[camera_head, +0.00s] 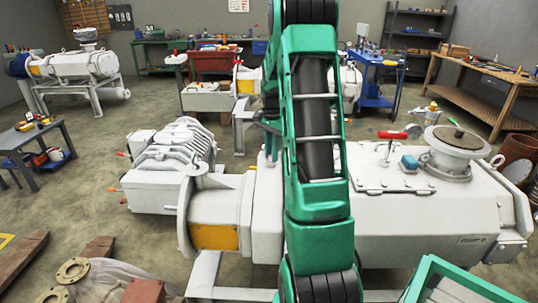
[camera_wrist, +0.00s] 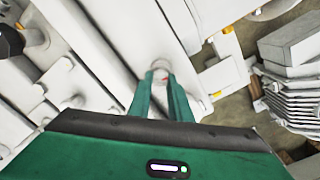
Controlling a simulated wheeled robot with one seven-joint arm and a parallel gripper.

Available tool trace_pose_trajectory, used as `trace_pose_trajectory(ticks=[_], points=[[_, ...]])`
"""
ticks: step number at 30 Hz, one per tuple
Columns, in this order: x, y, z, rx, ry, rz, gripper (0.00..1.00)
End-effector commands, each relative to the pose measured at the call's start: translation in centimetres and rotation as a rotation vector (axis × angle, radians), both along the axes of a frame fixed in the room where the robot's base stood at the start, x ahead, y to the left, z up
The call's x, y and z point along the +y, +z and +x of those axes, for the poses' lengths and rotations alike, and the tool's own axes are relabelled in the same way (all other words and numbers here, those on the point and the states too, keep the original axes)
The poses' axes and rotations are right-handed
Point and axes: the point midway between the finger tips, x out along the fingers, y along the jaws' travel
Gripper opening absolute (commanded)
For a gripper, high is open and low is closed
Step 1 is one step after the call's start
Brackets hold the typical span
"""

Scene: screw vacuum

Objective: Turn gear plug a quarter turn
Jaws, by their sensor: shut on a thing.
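A big white screw vacuum pump (camera_head: 420,215) fills the middle of the head view, with its ribbed motor end at the left. In the wrist view, my gripper (camera_wrist: 161,78) points down at the pump's white casing. Its two green fingers are closed on the gear plug (camera_wrist: 160,66), a small pale round piece with a red mark between the tips. The fingers hide its lower part, so I cannot tell how far it is turned. In the head view, my green arm crosses the pump and hides the plug and most of my gripper.
A round flange (camera_head: 455,140) and a red-handled valve (camera_head: 392,135) stand on the pump's right part. A ribbed grey block (camera_wrist: 290,100) is at the right of the wrist view.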

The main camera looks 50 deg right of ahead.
Motion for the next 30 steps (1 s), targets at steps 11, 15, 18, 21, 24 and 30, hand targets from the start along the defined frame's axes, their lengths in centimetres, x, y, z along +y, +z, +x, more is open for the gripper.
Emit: trace_pose_trajectory(ticks=[11, 15, 18, 21, 24, 30], points=[[0.1, -0.1, -0.1, 0.003, 0.161, 0.003, 0.00], [0.1, -0.2, -0.1, 0.003, 0.160, 0.003, 0.37], [0.1, -0.2, -0.1, 0.003, 0.160, 0.003, 0.40], [0.1, -0.1, 0.0, 0.002, 0.159, 0.002, 0.40], [0.1, -0.1, 0.0, 0.002, 0.159, 0.002, 0.40], [0.0, 1.4, 0.1, 0.000, 0.159, 0.000, 0.40]])
